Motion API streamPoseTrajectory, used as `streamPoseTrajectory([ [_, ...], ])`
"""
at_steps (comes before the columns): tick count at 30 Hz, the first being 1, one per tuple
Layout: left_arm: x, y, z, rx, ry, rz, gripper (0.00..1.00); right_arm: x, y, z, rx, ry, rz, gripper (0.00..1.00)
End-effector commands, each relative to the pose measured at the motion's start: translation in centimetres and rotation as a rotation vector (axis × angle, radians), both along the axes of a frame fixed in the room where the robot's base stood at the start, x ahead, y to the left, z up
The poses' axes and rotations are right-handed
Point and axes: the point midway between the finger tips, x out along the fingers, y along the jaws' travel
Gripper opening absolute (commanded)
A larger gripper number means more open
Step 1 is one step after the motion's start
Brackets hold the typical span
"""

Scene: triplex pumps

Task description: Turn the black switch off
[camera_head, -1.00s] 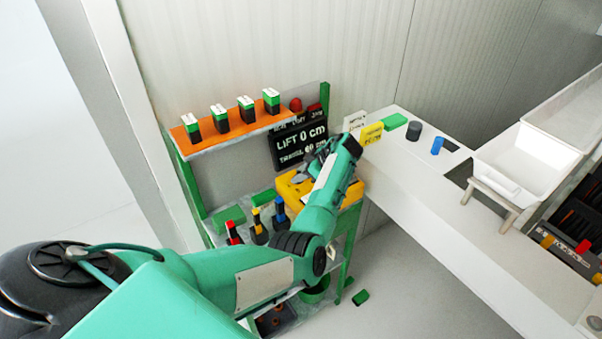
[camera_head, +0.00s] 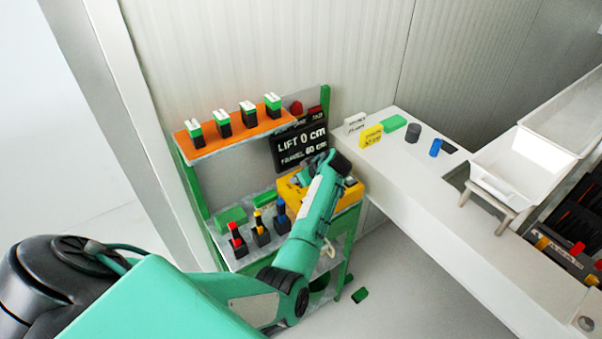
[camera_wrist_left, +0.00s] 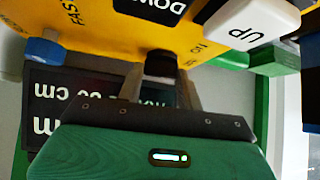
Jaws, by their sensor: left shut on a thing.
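The yellow control box (camera_head: 347,196) sits on the shelf unit in the head view, partly behind my left arm. In the left wrist view the yellow panel (camera_wrist_left: 105,42) fills the top, with printed words beside the switch that read roughly ON and OFF. The black switch (camera_wrist_left: 160,66) sticks out of the panel between my left fingers. My left gripper (camera_wrist_left: 161,88) is shut on this switch, one finger on each side. In the head view the left gripper (camera_head: 304,179) is at the box, and the switch is hidden. My right gripper is in neither view.
A white UP button (camera_wrist_left: 252,27), a black DOWN button (camera_wrist_left: 150,8) and a blue knob (camera_wrist_left: 43,50) sit close to the gripper. A black sign (camera_head: 300,148) reads LIFT 0 cm. An orange shelf (camera_head: 235,138) holds several green-black items. A white counter (camera_head: 430,185) extends right.

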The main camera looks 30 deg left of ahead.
Motion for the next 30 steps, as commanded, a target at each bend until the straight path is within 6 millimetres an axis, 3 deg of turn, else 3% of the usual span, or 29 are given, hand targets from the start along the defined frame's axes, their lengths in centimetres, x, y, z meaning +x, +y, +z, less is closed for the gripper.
streamPoseTrajectory([
  [10, -0.17, 0.08, 0.13, 0.001, -0.002, -0.150, 0.14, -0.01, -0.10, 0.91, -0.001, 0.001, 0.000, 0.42],
  [26, -0.12, 0.08, 0.08, 0.001, -0.002, -0.178, 0.14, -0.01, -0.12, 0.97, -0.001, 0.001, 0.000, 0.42],
  [27, -0.12, 0.08, 0.08, 0.001, -0.001, -0.177, 0.42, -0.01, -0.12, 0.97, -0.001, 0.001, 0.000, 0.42],
  [30, -0.13, 0.08, 0.06, 0.001, -0.002, -0.177, 0.58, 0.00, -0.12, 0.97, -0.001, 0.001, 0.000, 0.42],
])
